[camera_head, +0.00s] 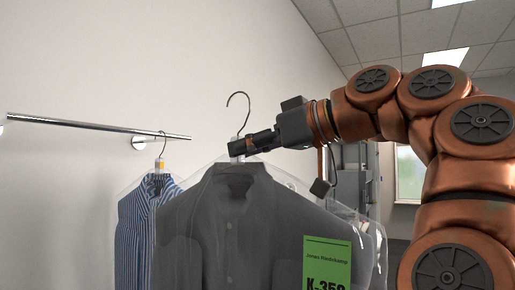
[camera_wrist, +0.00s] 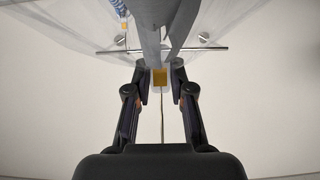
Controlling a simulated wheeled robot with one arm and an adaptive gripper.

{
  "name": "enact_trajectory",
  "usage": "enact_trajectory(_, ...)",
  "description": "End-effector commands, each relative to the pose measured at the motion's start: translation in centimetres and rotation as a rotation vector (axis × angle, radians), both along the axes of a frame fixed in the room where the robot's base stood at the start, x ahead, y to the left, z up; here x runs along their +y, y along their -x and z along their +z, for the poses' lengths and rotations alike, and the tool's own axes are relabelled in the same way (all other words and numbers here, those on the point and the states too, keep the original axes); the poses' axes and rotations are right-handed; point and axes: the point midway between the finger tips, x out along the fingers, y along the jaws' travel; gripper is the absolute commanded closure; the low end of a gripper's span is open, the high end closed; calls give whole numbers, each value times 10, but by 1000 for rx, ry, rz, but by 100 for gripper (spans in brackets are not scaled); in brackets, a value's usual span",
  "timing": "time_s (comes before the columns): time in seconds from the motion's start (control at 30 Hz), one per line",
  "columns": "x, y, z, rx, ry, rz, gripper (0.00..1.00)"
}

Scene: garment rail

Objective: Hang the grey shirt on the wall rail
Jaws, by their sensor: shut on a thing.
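The grey shirt (camera_head: 225,225) hangs upright on a wire hanger (camera_head: 239,105) in a clear cover with a green tag (camera_head: 327,262). My gripper (camera_head: 241,147) is shut on the hanger's neck, just below the hook. The hook is free in the air above it. In the wrist view my gripper's fingers (camera_wrist: 160,85) close around a yellow piece (camera_wrist: 160,77) at the neck, with the grey shirt (camera_wrist: 153,35) beyond. The wall rail (camera_head: 75,124) is to the left of my gripper and farther back; the rail also shows in the wrist view (camera_wrist: 205,48). The held hook is apart from it.
A blue striped shirt (camera_head: 147,225) in a clear cover hangs on the rail near its right end, partly behind the grey shirt. The rail left of it is bare. White garments (camera_head: 362,222) show behind the grey shirt at right. A window (camera_head: 409,172) is farther back.

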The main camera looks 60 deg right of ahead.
Motion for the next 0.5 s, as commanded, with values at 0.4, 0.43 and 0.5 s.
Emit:
enact_trajectory(0.4,-3,-27,0,0,-2,0,100)
enact_trajectory(0.43,-3,-29,0,0,-2,0,100)
enact_trajectory(0.5,-3,-33,0,0,-1,1,100)
